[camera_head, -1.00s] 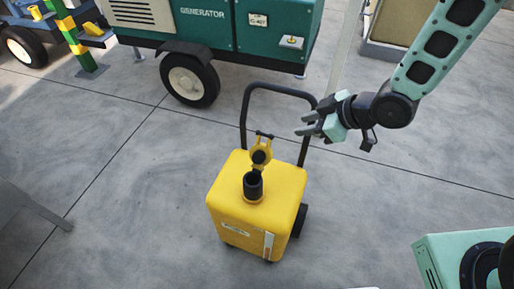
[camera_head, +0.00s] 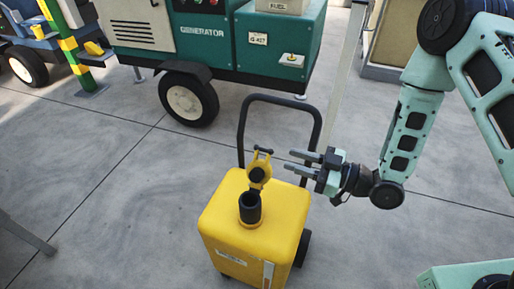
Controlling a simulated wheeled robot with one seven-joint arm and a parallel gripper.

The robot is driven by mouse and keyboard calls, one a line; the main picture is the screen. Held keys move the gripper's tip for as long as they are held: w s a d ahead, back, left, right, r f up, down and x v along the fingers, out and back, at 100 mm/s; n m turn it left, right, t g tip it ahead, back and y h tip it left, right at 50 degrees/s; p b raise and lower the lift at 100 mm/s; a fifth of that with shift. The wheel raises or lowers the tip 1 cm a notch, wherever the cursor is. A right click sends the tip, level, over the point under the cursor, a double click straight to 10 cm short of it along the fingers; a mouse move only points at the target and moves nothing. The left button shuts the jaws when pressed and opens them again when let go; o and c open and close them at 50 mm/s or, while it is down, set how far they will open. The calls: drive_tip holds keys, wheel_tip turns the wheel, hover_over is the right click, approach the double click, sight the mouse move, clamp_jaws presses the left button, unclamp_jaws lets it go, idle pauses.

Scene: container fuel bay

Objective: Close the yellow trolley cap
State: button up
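The yellow trolley (camera_head: 228,235) stands upright on the floor at the lower middle, with a black hoop handle behind it. A dark filler neck (camera_head: 250,209) rises from its top. The yellow cap (camera_head: 259,173) stands up open on the far side of the neck, with a dark bar at its top. My gripper (camera_head: 296,162) is just right of the cap, at about its height in the picture. Its fingers point left toward the cap, apart from each other with nothing between them. A gap shows between the fingertips and the cap.
The trolley's black handle (camera_head: 242,128) rises close behind the cap and passes near my gripper. A green generator (camera_head: 225,40) on wheels stands at the back. A green and yellow post (camera_head: 72,45) is at the far left. Open concrete floor lies left of the trolley.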

sight(266, 151)
drive_tip(key=x, duration=1.1)
clamp_jaws()
